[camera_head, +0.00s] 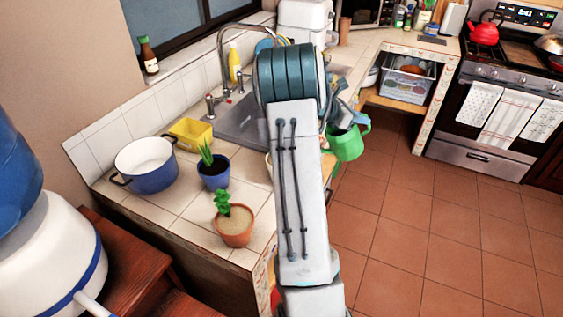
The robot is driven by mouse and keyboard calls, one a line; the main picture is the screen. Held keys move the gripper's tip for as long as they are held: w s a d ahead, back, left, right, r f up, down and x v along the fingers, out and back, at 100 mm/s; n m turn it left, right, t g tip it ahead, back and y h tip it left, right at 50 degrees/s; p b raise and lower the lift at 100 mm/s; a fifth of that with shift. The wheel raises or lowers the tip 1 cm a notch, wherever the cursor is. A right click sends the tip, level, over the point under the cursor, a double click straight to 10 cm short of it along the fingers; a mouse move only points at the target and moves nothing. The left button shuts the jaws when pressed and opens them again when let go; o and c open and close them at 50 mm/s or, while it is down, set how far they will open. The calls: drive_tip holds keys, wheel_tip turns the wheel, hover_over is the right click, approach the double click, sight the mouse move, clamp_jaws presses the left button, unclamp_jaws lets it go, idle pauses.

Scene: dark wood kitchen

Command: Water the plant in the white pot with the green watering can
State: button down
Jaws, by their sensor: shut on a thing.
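The green watering can (348,143) hangs in the air to the right of my arm, past the counter's edge and over the tiled floor. My gripper (343,118) is just above it and shut on it; my arm hides part of the gripper and of the can. No plant in a white pot shows clearly. A pale edge shows at the left side of my arm, but I cannot tell what it is. Two other potted plants stand on the counter: one in a dark blue pot (214,176) and one in a terracotta pot (234,229).
A blue and white cooking pot (147,166) and a yellow container (191,133) stand on the tiled counter (165,215). The sink (234,124) is partly behind my arm. A stove (504,95) is at the right. The floor (400,225) right of my arm is clear.

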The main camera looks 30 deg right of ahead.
sight(367, 130)
drive_tip(key=shift+w+a+r+h+b, duration=0.1)
drive_tip(key=shift+a+r+h+b, duration=0.25)
drive_tip(key=shift+r, duration=0.2)
drive_tip(key=shift+a+r, duration=0.15)
drive_tip(key=shift+a, duration=0.05)
idle(0.6)
drive_tip(key=d+f+y+p, duration=0.1)
drive_tip(key=d+f+p, duration=0.1)
drive_tip(key=s+d+f+y+p, duration=0.1)
drive_tip(key=f+p, duration=0.1)
drive_tip(key=p, duration=0.1)
drive_tip(key=d+f+t+y+p, duration=0.1)
drive_tip(key=d+f+y+p, duration=0.1)
drive_tip(key=f, duration=0.1)
drive_tip(key=shift+s+d, duration=0.25)
drive_tip(key=shift+d, duration=0.1)
drive_tip(key=shift+f, duration=0.4)
drive_tip(key=shift+s+d+f+t+y+p, duration=0.15)
drive_tip(key=shift+d+f+y+p, duration=0.2)
drive_tip(key=shift+f+p, duration=0.4)
drive_tip(key=shift+d+f+t+y+p, duration=0.15)
drive_tip(key=shift+d+f+y+p, duration=0.2)
drive_tip(key=shift+p, duration=0.55)
wheel_tip(367, 130, up, 3)
drive_tip(key=shift+a+r, duration=0.1)
drive_tip(key=shift+r, duration=0.1)
